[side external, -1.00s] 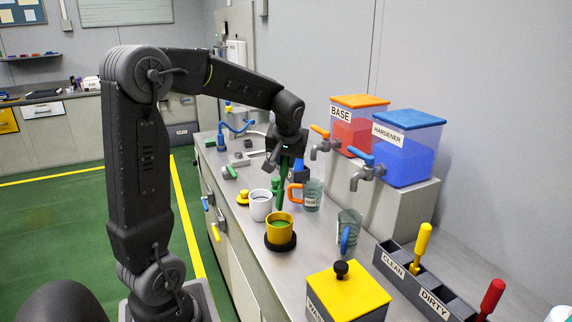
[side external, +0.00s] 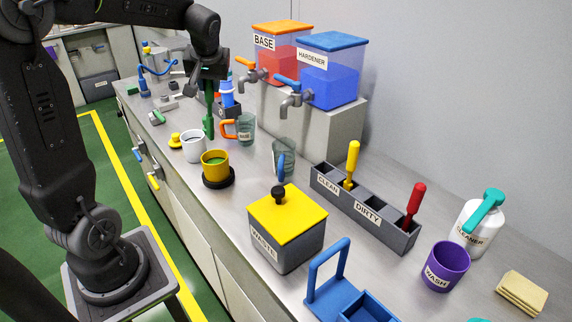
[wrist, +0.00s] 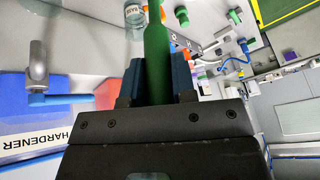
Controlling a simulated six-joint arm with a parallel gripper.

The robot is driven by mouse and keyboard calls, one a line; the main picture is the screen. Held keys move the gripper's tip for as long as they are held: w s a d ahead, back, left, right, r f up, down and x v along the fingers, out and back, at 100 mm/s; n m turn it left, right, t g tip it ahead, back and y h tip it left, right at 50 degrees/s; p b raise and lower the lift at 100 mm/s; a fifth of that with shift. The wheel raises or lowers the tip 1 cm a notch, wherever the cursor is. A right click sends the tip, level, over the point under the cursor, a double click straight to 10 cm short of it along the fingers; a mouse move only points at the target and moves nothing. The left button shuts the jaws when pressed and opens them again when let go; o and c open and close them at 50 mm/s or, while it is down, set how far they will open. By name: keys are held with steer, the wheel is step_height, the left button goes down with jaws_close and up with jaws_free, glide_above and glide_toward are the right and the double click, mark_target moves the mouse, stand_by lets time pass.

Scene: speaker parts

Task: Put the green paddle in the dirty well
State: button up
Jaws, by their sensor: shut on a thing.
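The green paddle (side external: 209,118) hangs upright from my gripper (side external: 208,84), which is shut on its handle. Its lower end is in the air, just above and behind the yellow cup (side external: 215,168) in the side view. In the wrist view, my gripper (wrist: 158,82) clasps the green paddle (wrist: 156,45) between blue-grey fingers. The dark rack (side external: 365,213) with CLEAN and DIRTY labels stands right of my gripper, nearer the camera. A red-handled paddle (side external: 415,200) stands at its DIRTY end, and a yellow-handled one (side external: 352,162) at its CLEAN end. An empty-looking well (side external: 372,200) lies between them.
A white cup (side external: 194,146), glass beakers (side external: 284,155), the yellow-lidded waste box (side external: 286,225) and the base and hardener dispensers (side external: 328,75) stand nearby. A purple wash cup (side external: 445,266) stands right of the rack.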

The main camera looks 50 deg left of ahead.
step_height(320, 180, up, 11)
steer(key=shift+r, duration=0.2)
steer(key=w+d+r+m+t+h, duration=0.15)
steer(key=w+d+m, duration=0.35)
steer(key=w+d, duration=1.2)
steer(key=w+d+f+m+t+h, duration=0.1)
steer(key=w+d+m, duration=0.1)
steer(key=d, duration=0.9)
steer(key=w+d+f+m+h, duration=0.1)
steer(key=w+d+m+h, duration=0.1)
steer(key=d, duration=0.9)
step_height(320, 180, down, 24)
steer(key=shift+a+f, duration=0.15)
steer(key=shift+f, duration=0.1)
steer(key=shift+w+f, duration=0.1)
steer(key=shift+f, duration=0.05)
